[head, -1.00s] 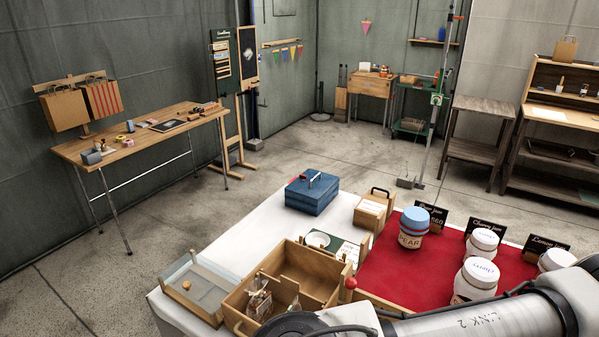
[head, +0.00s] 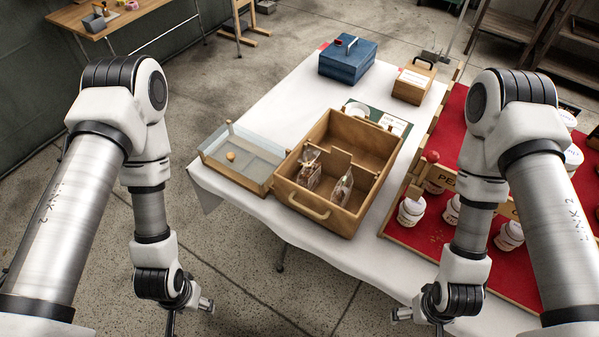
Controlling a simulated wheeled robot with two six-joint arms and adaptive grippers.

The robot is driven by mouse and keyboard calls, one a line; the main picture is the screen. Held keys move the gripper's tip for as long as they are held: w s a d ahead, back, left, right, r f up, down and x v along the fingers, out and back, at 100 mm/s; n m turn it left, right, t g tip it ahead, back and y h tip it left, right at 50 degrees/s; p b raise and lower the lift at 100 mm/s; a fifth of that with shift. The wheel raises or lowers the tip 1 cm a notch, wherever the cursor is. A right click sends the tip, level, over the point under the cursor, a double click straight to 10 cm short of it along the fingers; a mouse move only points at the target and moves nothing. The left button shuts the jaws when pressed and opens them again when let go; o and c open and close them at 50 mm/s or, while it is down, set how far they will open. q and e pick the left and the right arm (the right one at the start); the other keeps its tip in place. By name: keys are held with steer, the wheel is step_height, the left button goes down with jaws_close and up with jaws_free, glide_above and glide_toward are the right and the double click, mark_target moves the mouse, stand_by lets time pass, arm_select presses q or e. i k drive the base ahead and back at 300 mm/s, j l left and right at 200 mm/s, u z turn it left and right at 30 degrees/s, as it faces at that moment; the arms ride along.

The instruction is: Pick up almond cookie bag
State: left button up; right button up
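Two small clear bags with brown contents stand in a wooden crate (head: 322,213) on the white-covered table. One bag (head: 309,170) is at the crate's left side. The other bag (head: 342,188) is just to its right, in front of a low wooden divider. Their labels are too small to read, so I cannot tell which holds almond cookies. My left arm hangs left of the table and my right arm hangs over its front right part. Both wrists are at the bottom edge, well apart from the bags. The gripper fingers are cut off or too unclear to judge.
A shallow clear-walled tray (head: 242,172) with a small round item stands left of the crate. A blue box (head: 347,59) and a wooden handled box (head: 412,86) are behind. Jars (head: 411,210) stand on a red display (head: 470,135) at right. White cloth in front of the crate is clear.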

mark_target(309, 177)
steer(key=z, duration=2.75)
steer(key=k+j+u, duration=0.35)
steer(key=k, duration=0.3)
steer(key=k+j+u, duration=0.35)
steer(key=k+j, duration=0.2)
steer(key=i+j, duration=0.1)
steer(key=i, duration=0.35)
